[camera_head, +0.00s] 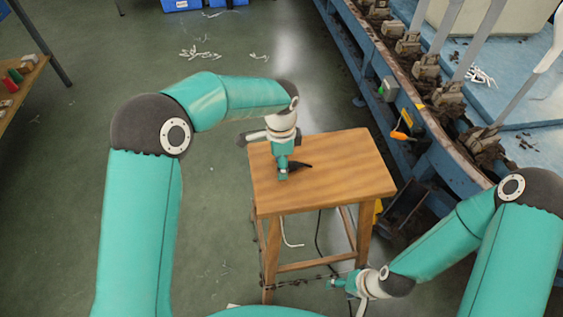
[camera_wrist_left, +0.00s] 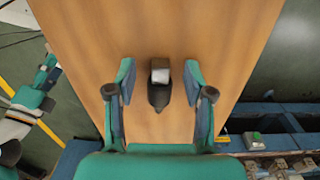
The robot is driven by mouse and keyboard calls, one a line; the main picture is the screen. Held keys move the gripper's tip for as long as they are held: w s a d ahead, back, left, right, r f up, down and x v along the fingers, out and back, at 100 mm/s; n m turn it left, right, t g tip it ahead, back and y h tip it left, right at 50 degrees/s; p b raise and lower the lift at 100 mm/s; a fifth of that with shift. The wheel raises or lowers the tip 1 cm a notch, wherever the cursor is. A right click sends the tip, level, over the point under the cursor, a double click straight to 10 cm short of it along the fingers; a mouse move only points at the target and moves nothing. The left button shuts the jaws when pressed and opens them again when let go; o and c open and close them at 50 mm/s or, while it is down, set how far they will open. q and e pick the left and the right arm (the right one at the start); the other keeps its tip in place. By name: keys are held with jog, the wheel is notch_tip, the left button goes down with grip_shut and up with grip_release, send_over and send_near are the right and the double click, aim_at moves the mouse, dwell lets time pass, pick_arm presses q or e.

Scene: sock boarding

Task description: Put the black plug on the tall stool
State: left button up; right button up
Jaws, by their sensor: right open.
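The tall stool (camera_head: 335,180) has a square wooden top and stands in the middle of the head view. Its bare top also fills much of the left wrist view (camera_wrist_left: 215,30). The black plug (camera_wrist_left: 159,93), with a pale end face, appears to lie on the stool top. In the head view the plug (camera_head: 301,167) shows as a dark shape beside my left gripper (camera_head: 283,174). My left gripper is low over the top, with its fingers open on both sides of the plug and gaps between. My right gripper (camera_head: 339,284) is open, low beside the stool's front right leg.
A blue machine bench (camera_head: 345,50) with grey levers runs along the right, close to the stool. A green button box (camera_head: 388,88) sits on its side. Cables (camera_head: 318,240) hang under the stool. A wooden shelf (camera_head: 25,85) stands at left. The floor between is mostly open.

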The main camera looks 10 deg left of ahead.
pick_arm(q)
notch_tip(320, 180, up, 12)
jog(key=p, duration=0.1)
dwell(0.6)
jog(key=shift+w+r, duration=0.1)
dwell(0.3)
jog(key=s+a+f+n+g+p, duration=0.2)
jog(key=s+a+f+g+p, duration=0.2)
jog(key=s+a+f+p, duration=0.45)
jog(key=s+d+f+n+t+h, duration=0.2)
jog(key=s+f+n, duration=0.4)
jog(key=s+n, duration=0.1)
jog(key=s+d+f+n+t+h+p, duration=0.1)
jog(key=s+d+f+n+t+h, duration=0.1)
jog(key=s+f+n, duration=0.4)
jog(key=s+n, duration=0.1)
jog(key=s, duration=0.2)
jog(key=shift+d+f+n+t, duration=0.15)
jog(key=shift+d+n+t, duration=0.1)
jog(key=shift+n+t, duration=0.15)
